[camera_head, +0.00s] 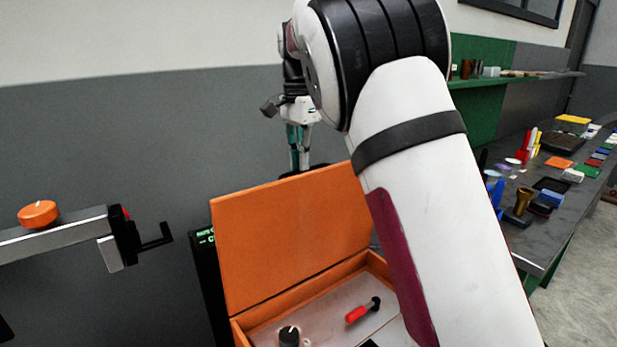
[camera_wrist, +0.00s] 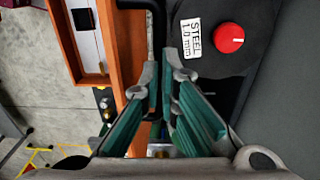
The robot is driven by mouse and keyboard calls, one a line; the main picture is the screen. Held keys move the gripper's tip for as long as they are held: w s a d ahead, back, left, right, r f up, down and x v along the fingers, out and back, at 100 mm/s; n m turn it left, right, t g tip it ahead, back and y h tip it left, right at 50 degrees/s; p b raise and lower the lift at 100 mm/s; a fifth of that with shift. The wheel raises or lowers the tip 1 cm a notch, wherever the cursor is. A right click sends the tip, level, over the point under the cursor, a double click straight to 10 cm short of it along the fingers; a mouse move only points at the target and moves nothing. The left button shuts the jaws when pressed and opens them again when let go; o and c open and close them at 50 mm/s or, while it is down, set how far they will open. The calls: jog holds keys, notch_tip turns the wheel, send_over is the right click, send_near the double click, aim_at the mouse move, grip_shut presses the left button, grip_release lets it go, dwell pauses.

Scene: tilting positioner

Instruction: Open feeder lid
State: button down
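The orange feeder lid (camera_head: 290,235) stands raised, nearly upright, at the back of the orange feeder box (camera_head: 240,335). In the wrist view the lid (camera_wrist: 122,50) shows nearly edge-on, with a black bar handle (camera_wrist: 157,30) beside it. My gripper (camera_head: 300,165) is behind the lid's upper edge in the head view, pointing down. In the wrist view my gripper's teal fingers (camera_wrist: 163,76) come close together with the black handle between them, and look shut on it. The lid hides part of the handle in the head view.
Inside the box are a red-handled lever (camera_head: 357,315) and a black knob (camera_head: 289,336). An arm with an orange button (camera_head: 38,213) and a black hook stands left. A cluttered workbench (camera_head: 530,238) is right. A red knob (camera_wrist: 229,38) and a "STEEL 1.0 mm" label (camera_wrist: 191,38) sit beside my fingers.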

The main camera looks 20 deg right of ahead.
jog(key=w+a+f+b, duration=0.2)
jog(key=w+f+b, duration=0.1)
jog(key=w, duration=0.2)
jog(key=shift+f+g, duration=0.25)
jog(key=shift+g, duration=0.05)
jog(key=shift+w+a, duration=0.1)
jog(key=shift+w, duration=0.05)
jog(key=c, duration=1.8)
grip_release()
jog(key=shift+o, duration=0.8)
jog(key=shift+w+f, duration=0.2)
jog(key=shift+w, duration=0.1)
jog(key=shift+r, duration=0.3)
jog(key=shift+c, duration=0.2)
jog(key=shift+s, duration=0.1)
